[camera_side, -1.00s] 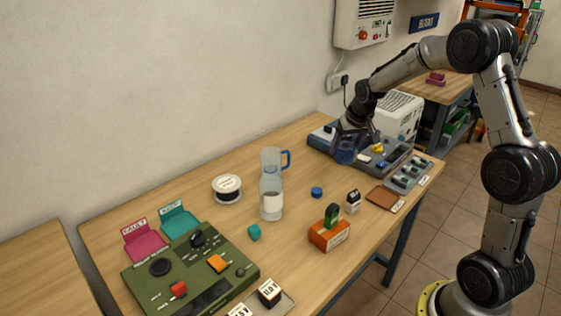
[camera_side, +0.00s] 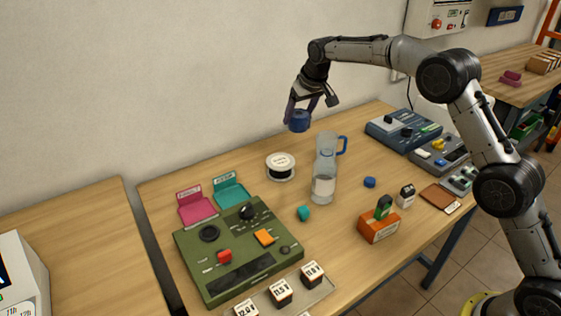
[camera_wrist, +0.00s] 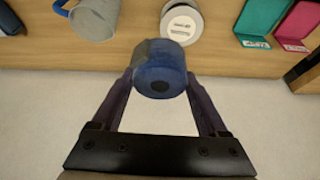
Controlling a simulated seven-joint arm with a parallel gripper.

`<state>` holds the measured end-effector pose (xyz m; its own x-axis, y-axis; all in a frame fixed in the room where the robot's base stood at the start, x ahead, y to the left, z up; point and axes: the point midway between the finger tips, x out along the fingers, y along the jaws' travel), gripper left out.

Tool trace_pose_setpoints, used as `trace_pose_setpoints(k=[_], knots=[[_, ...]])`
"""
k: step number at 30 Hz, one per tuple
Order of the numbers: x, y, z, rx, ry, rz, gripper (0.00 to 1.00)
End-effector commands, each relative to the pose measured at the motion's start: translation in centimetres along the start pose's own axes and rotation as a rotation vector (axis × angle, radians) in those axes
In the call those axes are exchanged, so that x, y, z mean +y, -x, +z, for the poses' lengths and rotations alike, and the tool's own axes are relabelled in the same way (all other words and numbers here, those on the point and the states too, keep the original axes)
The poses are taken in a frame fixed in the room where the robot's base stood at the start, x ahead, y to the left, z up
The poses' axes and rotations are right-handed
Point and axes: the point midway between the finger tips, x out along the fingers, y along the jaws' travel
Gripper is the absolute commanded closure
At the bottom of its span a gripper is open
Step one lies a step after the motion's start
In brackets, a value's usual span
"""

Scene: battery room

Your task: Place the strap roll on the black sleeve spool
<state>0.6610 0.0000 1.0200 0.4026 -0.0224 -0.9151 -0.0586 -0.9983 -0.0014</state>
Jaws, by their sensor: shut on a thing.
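My gripper (camera_side: 304,104) is shut on a thick blue roll, which fits the strap roll (camera_side: 299,122). It holds the roll in the air over the back of the table, near the wall. In the wrist view the strap roll (camera_wrist: 159,70) sits between the fingertips (camera_wrist: 160,84), its round end with a dark centre facing the camera. The spool (camera_side: 280,167) stands on the table below and slightly left of the roll, apart from it. It has a white labelled top and a dark band beneath. In the wrist view the spool (camera_wrist: 181,23) lies beyond the roll.
A clear bottle (camera_side: 324,187) and a blue-handled jug (camera_side: 327,145) stand just right of the spool. A teal holder (camera_side: 231,192), a pink holder (camera_side: 198,207) and a green panel (camera_side: 225,265) are at left. A small teal piece (camera_side: 303,213) lies in front.

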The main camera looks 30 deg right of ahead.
Motion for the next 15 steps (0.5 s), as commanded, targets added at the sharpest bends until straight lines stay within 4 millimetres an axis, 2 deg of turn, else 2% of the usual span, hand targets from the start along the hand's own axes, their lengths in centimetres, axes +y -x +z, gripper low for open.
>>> trace_pose_setpoints(k=[1, 3, 6, 15], knots=[[-1.4, -0.6, 0.0, -0.002, 0.019, -0.008, 0.92], [-2.7, -1.2, 0.3, -0.009, 0.037, -0.015, 0.92], [-3.6, -1.8, 0.7, -0.019, 0.05, -0.02, 0.92], [-4.1, -5.7, 2.5, -0.022, 0.056, -0.023, 0.92]])
